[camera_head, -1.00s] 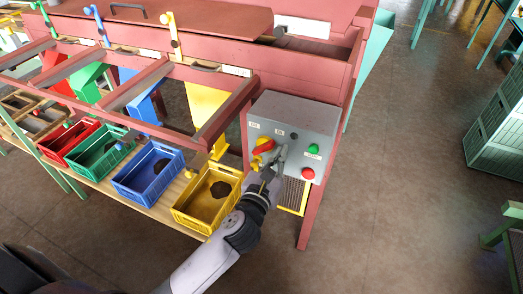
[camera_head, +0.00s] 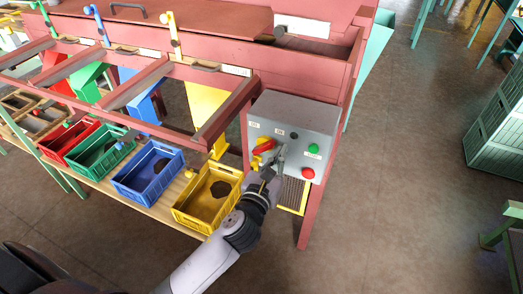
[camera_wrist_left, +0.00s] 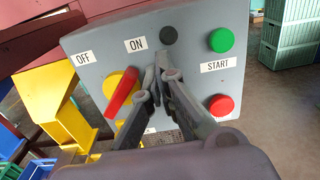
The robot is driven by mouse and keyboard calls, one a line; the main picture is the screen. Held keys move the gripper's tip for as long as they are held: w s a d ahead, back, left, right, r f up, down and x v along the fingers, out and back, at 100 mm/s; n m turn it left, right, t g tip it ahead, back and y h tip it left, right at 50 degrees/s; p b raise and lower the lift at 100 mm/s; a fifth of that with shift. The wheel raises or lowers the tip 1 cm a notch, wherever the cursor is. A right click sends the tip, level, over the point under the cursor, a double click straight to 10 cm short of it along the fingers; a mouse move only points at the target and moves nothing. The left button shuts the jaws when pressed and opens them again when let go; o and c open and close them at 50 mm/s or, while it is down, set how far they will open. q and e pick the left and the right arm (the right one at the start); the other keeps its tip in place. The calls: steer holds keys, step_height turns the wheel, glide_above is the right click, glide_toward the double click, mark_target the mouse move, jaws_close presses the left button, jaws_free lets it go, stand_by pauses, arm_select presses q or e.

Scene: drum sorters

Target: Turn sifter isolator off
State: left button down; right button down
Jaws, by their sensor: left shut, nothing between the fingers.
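The sifter isolator is a red handle (camera_head: 264,145) on a yellow disc (camera_head: 257,161), on the front of a grey control box (camera_head: 312,120). In the left wrist view the red handle (camera_wrist_left: 121,94) is tilted, its upper end toward the ON label (camera_wrist_left: 135,44). The OFF label (camera_wrist_left: 83,58) is to the upper left of the yellow disc (camera_wrist_left: 113,79). My left gripper (camera_head: 280,156) is shut and empty, just right of the handle; its fingers (camera_wrist_left: 160,78) are very close to the handle, and I cannot tell whether they touch it. My right gripper is out of view.
A green START button (camera_wrist_left: 221,40), a red button (camera_wrist_left: 221,105) and a dark round piece (camera_wrist_left: 168,35) share the panel. A yellow crate (camera_head: 190,217) stands on the shelf to the left.

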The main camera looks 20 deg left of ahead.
mark_target(288, 141)
arm_select(q)
steer(key=shift+w, duration=0.25)
steer(key=shift+w+p, duration=0.3)
steer(key=shift+w, duration=1.2)
steer(key=shift+s, duration=0.15)
steer(key=shift+s, duration=0.7)
